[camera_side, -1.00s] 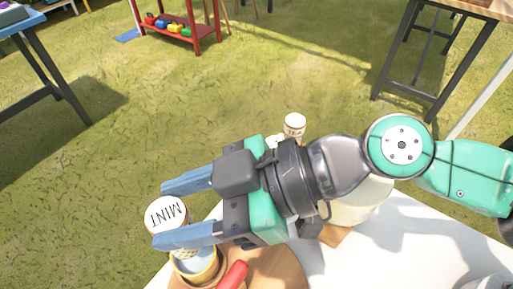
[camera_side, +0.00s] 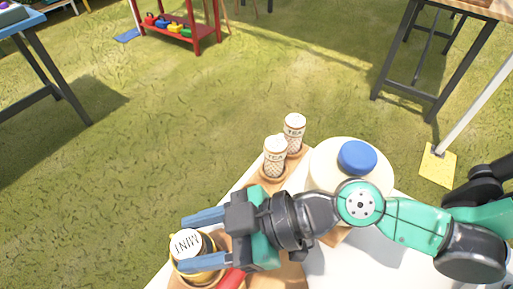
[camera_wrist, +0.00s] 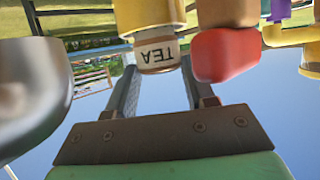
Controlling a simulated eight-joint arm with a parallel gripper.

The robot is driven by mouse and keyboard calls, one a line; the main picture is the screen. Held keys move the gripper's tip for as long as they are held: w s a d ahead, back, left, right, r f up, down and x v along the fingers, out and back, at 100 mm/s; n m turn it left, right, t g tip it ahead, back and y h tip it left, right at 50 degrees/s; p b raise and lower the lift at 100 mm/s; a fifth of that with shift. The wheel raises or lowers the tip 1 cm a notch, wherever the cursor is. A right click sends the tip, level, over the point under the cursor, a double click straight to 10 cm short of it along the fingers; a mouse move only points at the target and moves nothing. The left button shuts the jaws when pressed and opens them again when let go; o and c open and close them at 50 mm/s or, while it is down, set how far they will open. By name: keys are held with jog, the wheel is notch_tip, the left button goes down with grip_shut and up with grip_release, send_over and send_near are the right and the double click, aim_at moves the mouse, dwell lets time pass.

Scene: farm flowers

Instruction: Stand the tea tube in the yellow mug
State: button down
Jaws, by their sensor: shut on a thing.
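The tea tube (camera_side: 187,243), with a white lid marked MINT, stands about upright between the fingers of my gripper (camera_side: 184,243). My gripper is shut on it from the right. The tube's lower part is in the yellow mug (camera_side: 176,262), whose rim shows around it. My lower finger hides part of the mug, so I cannot tell whether the tube touches the bottom. In the wrist view the tube (camera_wrist: 158,50) shows a TEA band between the fingers (camera_wrist: 160,88), against the yellow mug (camera_wrist: 150,14).
A red object (camera_side: 232,279) lies close to the mug on the right. White table top (camera_side: 345,265) is bare at the front right.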

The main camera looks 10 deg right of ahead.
jog(key=shift+f, duration=0.35)
jog(key=shift+c, duration=1.5)
grip_release()
jog(key=shift+d+r, duration=0.25)
jog(key=shift+r, duration=0.2)
jog(key=v, duration=0.7)
